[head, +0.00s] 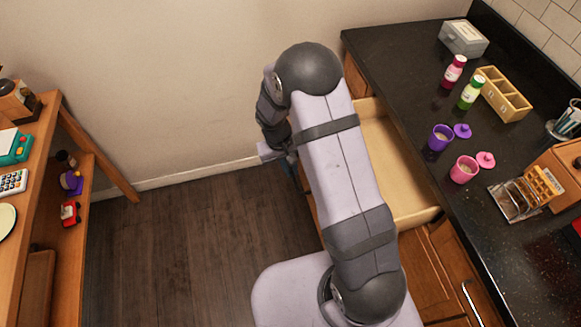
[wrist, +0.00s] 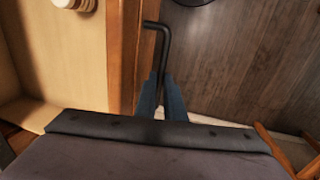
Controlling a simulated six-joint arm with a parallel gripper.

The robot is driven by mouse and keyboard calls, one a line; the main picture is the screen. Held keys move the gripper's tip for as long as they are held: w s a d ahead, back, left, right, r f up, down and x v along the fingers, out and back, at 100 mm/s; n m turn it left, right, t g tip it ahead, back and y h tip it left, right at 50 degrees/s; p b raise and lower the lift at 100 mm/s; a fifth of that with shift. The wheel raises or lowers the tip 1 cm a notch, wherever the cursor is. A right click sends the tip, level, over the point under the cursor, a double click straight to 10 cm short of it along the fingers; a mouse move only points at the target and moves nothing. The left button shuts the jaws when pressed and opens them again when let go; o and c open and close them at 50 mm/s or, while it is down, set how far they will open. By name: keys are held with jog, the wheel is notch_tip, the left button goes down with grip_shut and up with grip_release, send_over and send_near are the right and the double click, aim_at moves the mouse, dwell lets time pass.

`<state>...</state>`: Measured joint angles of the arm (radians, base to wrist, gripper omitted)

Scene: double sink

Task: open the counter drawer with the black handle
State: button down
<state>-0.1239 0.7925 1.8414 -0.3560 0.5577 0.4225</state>
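The black handle (wrist: 166,42) is a bent bar on that front. My gripper (wrist: 161,82) has its two blue-grey fingers closed around the handle's lower part. In the head view my gripper (head: 290,167) is at the drawer's front, partly behind my arm. The handle is hidden there.
The black counter (head: 400,60) holds bottles, a purple cup (head: 440,137), a pink cup (head: 464,169) and a wooden divided box (head: 503,94). A wooden shelf (head: 100,150) stands at the left. Bare dark floor (head: 190,245) lies between shelf and drawer.

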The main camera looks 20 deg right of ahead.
jog(key=d, duration=0.4)
jog(key=shift+a, duration=0.1)
jog(key=c, duration=1.8)
grip_release()
jog(key=shift+c, duration=0.2)
notch_tip(320, 180, up, 7)
jog(key=a+b, duration=0.1)
jog(key=b, duration=0.1)
jog(key=shift+a+r, duration=0.15)
jog(key=shift+a, duration=0.05)
